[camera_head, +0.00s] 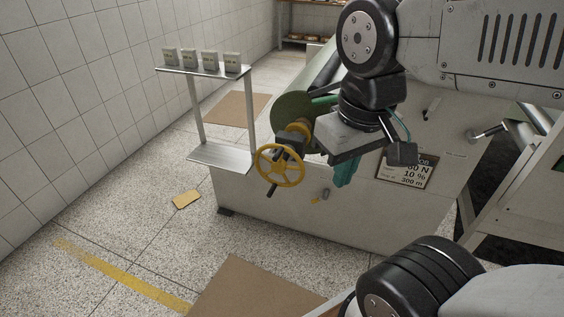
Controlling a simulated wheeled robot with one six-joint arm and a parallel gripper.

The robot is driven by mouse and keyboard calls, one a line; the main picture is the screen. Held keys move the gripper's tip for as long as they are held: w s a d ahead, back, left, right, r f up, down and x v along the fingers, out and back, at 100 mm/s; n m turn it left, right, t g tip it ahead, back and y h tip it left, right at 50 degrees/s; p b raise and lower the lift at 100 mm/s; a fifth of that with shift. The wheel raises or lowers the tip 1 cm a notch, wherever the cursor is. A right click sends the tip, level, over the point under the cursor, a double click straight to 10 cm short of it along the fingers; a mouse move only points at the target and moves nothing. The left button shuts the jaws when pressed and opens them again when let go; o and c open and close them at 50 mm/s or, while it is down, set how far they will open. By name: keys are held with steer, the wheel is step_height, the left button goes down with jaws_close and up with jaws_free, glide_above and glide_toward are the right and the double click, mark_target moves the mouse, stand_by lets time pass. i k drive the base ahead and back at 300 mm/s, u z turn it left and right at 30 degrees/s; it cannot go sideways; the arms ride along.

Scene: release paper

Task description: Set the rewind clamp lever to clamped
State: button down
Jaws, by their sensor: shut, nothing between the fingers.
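The machine (290,215) is a pale cabinet with a yellow handwheel (262,153) at its left end. Behind the wheel is a yellow hub (299,128) and a green disc (288,104). A small grey part (326,192) and a small yellow part (315,201) sit on the front face. A metal handle (487,132) sticks out at the right. I cannot tell which of these is the rewind clamp lever; it may be hidden behind my arm. My gripper (344,173) has teal fingers, shut and empty, pointing down in front of the machine, right of the handwheel.
A metal stand (205,155) carrying several small grey blocks (205,58) is left of the machine. A sign (407,171) is on the front. A yellow piece (186,200) and brown sheets (250,290) lie on the floor. Open floor is at front left.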

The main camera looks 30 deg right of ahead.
mark_target(325, 196)
steer(key=z, duration=0.55)
steer(key=k, duration=0.65)
steer(key=z, duration=0.85)
steer(key=i, duration=0.85)
steer(key=u, duration=0.6)
steer(key=i, duration=0.45)
steer(key=u, duration=0.4)
